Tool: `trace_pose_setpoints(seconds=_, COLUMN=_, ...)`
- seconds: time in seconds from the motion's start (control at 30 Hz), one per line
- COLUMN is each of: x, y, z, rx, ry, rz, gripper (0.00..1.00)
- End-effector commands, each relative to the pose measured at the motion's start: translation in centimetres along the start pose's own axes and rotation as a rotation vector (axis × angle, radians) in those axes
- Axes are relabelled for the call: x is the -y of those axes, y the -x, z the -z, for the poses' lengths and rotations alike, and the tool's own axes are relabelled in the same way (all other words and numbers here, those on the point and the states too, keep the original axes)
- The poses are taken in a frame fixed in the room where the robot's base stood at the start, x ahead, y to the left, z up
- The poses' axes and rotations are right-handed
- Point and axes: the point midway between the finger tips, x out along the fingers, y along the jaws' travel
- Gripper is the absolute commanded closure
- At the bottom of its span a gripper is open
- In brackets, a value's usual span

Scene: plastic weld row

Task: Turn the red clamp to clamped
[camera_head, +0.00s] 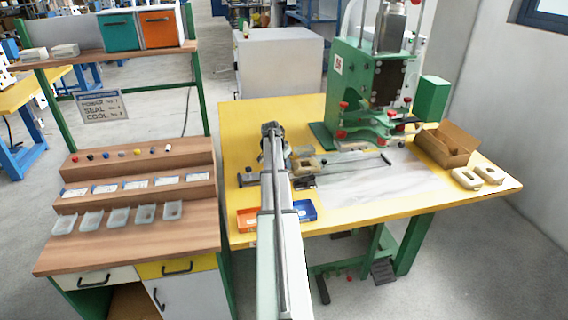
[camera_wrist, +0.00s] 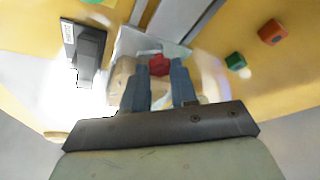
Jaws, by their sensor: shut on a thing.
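The red clamp (camera_wrist: 157,63) shows in the wrist view as a small red knob between the tips of my gripper (camera_wrist: 164,74). The two blue-grey fingers are shut on it. A pale beige block lies right beside the fingers, partly hidden by them. In the head view my arm reaches over the left part of the yellow table (camera_head: 400,206) and hides the clamp. I cannot tell the clamp's angle.
A green welding machine (camera_head: 347,85) with several red knobs stands at the back right. An open cardboard box (camera_head: 457,142) and beige parts (camera_head: 478,178) lie at right. Orange (camera_head: 247,220) and blue (camera_head: 306,210) trays sit near the front edge. A wooden shelf bench (camera_head: 130,245) stands left.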

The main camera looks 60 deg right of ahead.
Motion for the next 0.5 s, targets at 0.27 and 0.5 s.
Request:
trace_pose_setpoints(seconds=0.27, x=-0.34, y=0.04, z=-0.06, rx=0.001, ry=0.239, rz=0.101, gripper=1.00)
trace_pose_setpoints(seconds=0.5, x=-0.51, y=-0.02, z=0.08, rx=0.001, ry=0.449, rz=0.188, gripper=1.00)
